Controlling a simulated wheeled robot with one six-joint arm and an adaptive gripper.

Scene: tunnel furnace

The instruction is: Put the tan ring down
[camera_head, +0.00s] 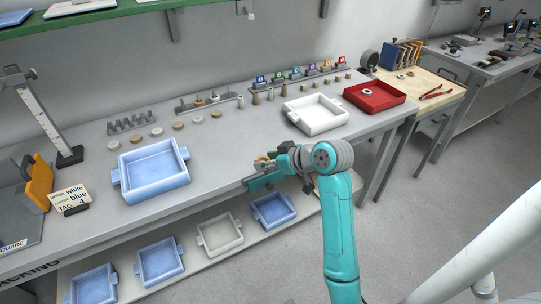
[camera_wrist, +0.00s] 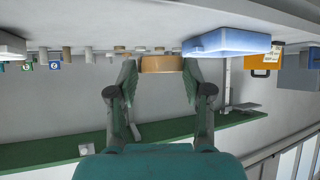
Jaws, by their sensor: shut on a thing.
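The tan ring (camera_wrist: 162,64) is gripped between the two fingertips of my gripper (camera_wrist: 162,80) in the wrist view, which shows the room upside down. In the head view my gripper (camera_head: 264,168) is at the front edge of the grey workbench (camera_head: 232,150), with a small tan patch of the ring (camera_head: 262,160) showing. I cannot tell whether the ring touches anything below it. Several loose tan and pale rings (camera_head: 178,126) lie in a row on the bench behind the blue tray.
A blue tray (camera_head: 120,190) stands left of my gripper, a white tray (camera_head: 291,117) and a red tray (camera_head: 399,97) to the right. Behind are small pegs (camera_head: 256,98), a grey rack (camera_head: 131,123) and coloured tags (camera_head: 294,73). The bench between the blue and white trays is clear.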

